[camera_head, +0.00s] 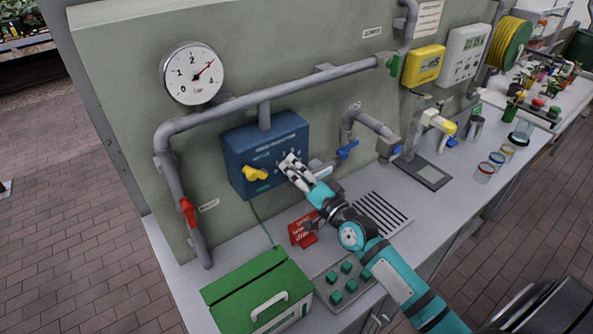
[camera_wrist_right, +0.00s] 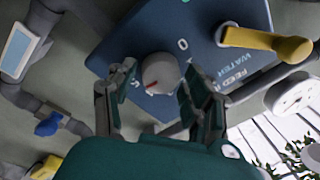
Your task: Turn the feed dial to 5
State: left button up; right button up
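The blue control box (camera_head: 262,140) is mounted on the panel under a grey pipe. It also shows in the right wrist view (camera_wrist_right: 150,28), tilted. The feed dial (camera_wrist_right: 160,70) is a pale round knob with a red pointer line, which points toward the lower left of that view. Its scale marks are mostly too small or covered to read. My right gripper (camera_head: 296,172) is at the box's right part and covers most of the dial there. In the wrist view my right gripper (camera_wrist_right: 158,80) is open, its fingers on either side of the dial; contact is unclear. My left gripper is not in view.
A yellow lever (camera_head: 255,174) sticks out left of the dial. A pressure gauge (camera_head: 192,73) and red-handled valve (camera_head: 189,212) are at left. A blue-handled tap (camera_head: 348,150) is close right.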

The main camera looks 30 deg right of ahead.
jog(key=shift+o, duration=0.9)
jog(key=s+d+f, duration=0.1)
jog(key=s+d, duration=0.1)
jog(key=s, duration=0.9)
jog(key=shift+s, duration=0.4)
jog(key=shift+f, duration=0.15)
